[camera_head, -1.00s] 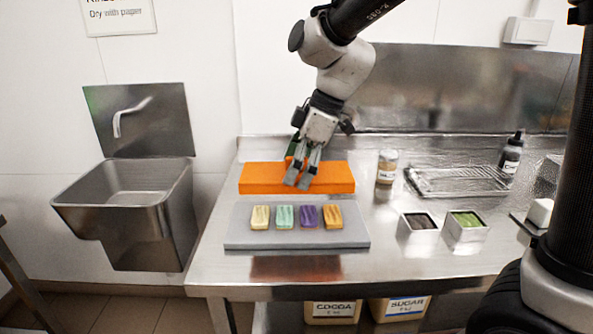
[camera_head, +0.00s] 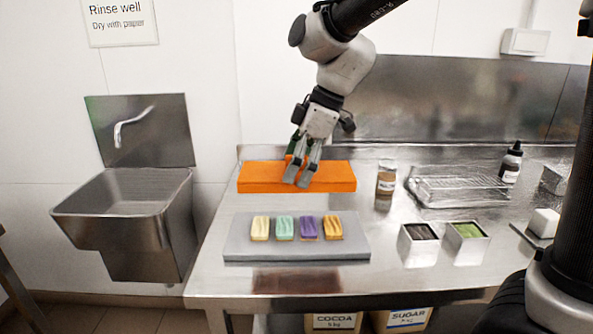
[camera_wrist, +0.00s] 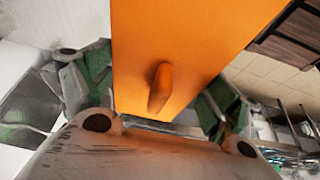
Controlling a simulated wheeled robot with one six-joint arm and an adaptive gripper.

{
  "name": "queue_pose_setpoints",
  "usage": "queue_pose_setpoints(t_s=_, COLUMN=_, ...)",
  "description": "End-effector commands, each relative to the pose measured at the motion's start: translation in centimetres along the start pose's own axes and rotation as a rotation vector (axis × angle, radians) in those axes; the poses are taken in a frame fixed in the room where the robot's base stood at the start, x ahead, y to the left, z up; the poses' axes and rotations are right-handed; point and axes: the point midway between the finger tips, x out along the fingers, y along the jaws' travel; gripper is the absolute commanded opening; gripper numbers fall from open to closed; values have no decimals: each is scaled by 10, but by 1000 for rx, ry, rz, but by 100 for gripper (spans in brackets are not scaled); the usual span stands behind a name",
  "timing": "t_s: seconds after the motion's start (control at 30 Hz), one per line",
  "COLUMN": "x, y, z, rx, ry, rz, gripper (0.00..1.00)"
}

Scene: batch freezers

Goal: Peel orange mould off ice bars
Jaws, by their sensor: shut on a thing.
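The orange mould (camera_head: 262,178) is a flat rectangular slab, seen behind the ice bars in the head view. In the wrist view it (camera_wrist: 190,35) fills the upper middle, with a raised tab (camera_wrist: 160,88) between my green-padded fingers. My gripper (camera_head: 302,181) points down and is shut on the mould's tab. The mould seems held above the table, but its height is hard to judge. Several ice bars lie in a row on a grey board (camera_head: 240,250): yellow (camera_head: 260,229), mint (camera_head: 285,229), purple (camera_head: 309,228) and orange (camera_head: 333,228). They look bare and separate from the mould.
To the right are a jar (camera_head: 386,185), a wire rack (camera_head: 455,187), a dark bottle (camera_head: 511,163) and two small square tubs, one dark (camera_head: 419,243), one green (camera_head: 468,242). A sink (camera_head: 130,215) is at left. The table's front strip is clear.

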Motion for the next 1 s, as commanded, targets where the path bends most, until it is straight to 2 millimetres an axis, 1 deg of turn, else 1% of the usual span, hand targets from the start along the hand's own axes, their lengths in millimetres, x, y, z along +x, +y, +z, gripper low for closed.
queue_pose_setpoints(t_s=0.33, x=-10, y=0, z=-4, rx=0, ry=0, rz=1, gripper=64)
queue_pose_setpoints(t_s=0.8, x=-47, y=0, z=-20, rx=0, ry=1, rz=1, gripper=64)
queue_pose_setpoints(t_s=1.0, x=-52, y=0, z=-22, rx=0, ry=0, rz=1, gripper=64)
